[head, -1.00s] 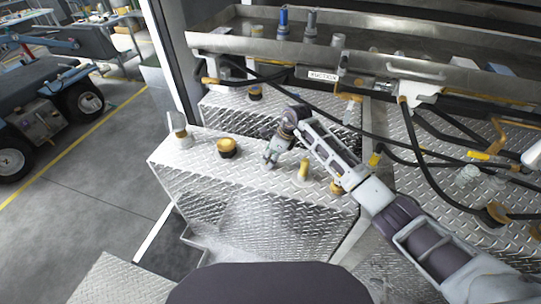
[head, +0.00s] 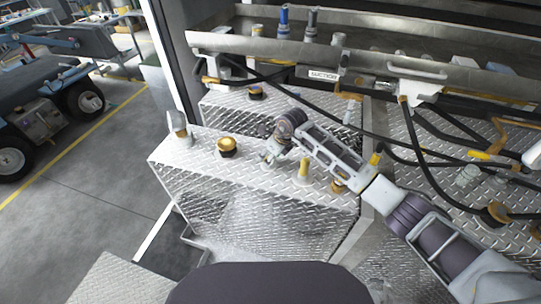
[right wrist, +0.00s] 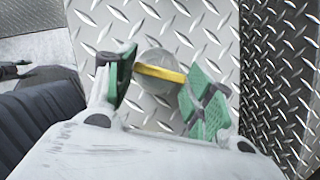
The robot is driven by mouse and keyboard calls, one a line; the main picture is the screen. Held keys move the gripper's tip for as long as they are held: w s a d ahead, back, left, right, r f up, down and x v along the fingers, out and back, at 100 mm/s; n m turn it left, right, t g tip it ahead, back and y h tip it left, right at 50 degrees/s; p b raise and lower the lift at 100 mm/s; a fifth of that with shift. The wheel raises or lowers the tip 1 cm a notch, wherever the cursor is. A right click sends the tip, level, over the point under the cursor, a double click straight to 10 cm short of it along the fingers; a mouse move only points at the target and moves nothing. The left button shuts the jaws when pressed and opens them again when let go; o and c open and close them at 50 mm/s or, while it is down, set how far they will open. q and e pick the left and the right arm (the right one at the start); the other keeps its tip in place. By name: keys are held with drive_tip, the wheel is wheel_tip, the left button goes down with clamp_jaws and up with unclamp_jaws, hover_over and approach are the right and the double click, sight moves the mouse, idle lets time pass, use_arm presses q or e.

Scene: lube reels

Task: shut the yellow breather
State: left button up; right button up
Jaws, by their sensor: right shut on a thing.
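The yellow breather shows in the right wrist view as a flat yellow bar (right wrist: 161,73) across a round grey body (right wrist: 158,62) on the diamond-plate top. My right gripper (right wrist: 155,88) has its green pads at the two ends of this bar and is shut on it. In the head view my right gripper (head: 268,156) reaches down to the tank top (head: 275,183), and it hides the breather there. My left gripper is not in view.
A yellow-and-black cap (head: 227,146) stands left of my right gripper. A yellow post (head: 305,170) and an amber fitting (head: 338,187) stand to its right, close under my arm. Black hoses (head: 385,140) cross behind the arm.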

drive_tip(key=shift+s+a+m+t+h+b, duration=0.1)
drive_tip(key=shift+m+t+h+b, duration=0.2)
drive_tip(key=shift+m, duration=0.75)
drive_tip(key=shift+a+m+t+h+b, duration=0.15)
drive_tip(key=shift+m+h+b, duration=0.25)
drive_tip(key=shift+m, duration=0.65)
drive_tip(key=m+h+b, duration=0.1)
drive_tip(key=m+b, duration=0.1)
drive_tip(key=m, duration=0.2)
drive_tip(key=shift+t, duration=0.35)
drive_tip(key=shift+a+m+h+b, duration=0.1)
drive_tip(key=shift+m+h+b, duration=0.4)
drive_tip(key=shift+m+b, duration=0.2)
drive_tip(key=shift+a+m+h+b, duration=0.1)
drive_tip(key=shift+m+h+b, duration=0.2)
drive_tip(key=shift+m+b, duration=0.5)
drive_tip(key=shift+m+h+b, duration=0.3)
drive_tip(key=shift+m+b, duration=0.05)
drive_tip(key=shift+m, duration=0.85)
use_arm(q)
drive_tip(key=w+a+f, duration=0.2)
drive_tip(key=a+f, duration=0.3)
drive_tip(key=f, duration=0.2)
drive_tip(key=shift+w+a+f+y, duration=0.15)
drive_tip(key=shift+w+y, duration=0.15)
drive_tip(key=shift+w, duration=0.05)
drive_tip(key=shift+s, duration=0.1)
